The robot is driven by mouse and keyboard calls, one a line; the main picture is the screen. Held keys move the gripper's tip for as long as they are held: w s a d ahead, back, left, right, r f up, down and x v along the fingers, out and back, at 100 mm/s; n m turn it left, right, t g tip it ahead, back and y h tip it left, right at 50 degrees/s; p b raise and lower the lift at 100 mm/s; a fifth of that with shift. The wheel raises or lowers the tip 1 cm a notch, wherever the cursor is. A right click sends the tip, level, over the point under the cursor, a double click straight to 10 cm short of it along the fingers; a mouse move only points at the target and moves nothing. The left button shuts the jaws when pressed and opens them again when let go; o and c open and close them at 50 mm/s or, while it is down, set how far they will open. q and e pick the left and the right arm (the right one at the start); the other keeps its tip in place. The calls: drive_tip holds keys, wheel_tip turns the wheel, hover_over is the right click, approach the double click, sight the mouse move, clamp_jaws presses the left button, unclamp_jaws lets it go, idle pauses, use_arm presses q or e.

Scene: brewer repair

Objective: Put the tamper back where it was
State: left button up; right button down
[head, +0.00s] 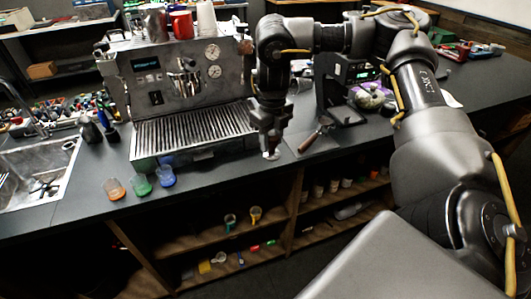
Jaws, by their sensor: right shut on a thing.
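My right gripper (268,138) points down over the counter, just right of the espresso machine's drip tray. It is shut on a small metallic thing, probably the tamper (271,154); only its pale lower end shows below the fingers. I cannot tell whether that end touches the counter. A portafilter with a wooden handle (312,139) lies on a dark mat (318,148) just right of my right gripper. My left gripper is not in view.
The espresso machine (160,85) stands left of my right gripper. The grinder (343,105) stands to the right. Orange (115,188), green (141,186) and blue (165,177) cups stand near the front edge. The sink (45,170) is far left. Open shelves lie below.

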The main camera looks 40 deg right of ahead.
drive_tip(key=w+d+f+p, duration=0.1)
drive_tip(key=w+d+f, duration=0.1)
drive_tip(key=w+f, duration=0.1)
drive_tip(key=w+d+f+p, duration=0.1)
drive_tip(key=w+d+f, duration=0.1)
drive_tip(key=w+f, duration=0.1)
drive_tip(key=w+d+f+p, duration=0.1)
drive_tip(key=w+d+f, duration=0.2)
drive_tip(key=w, duration=0.2)
drive_tip(key=shift+f, duration=0.15)
wheel_tip(320, 180, down, 3)
drive_tip(key=p, duration=0.3)
drive_tip(key=shift+w+d, duration=0.1)
drive_tip(key=shift+w, duration=0.05)
drive_tip(key=shift+f, duration=0.2)
drive_tip(key=shift+f, duration=0.1)
drive_tip(key=shift+f, duration=0.1)
drive_tip(key=c, duration=0.9)
unclamp_jaws()
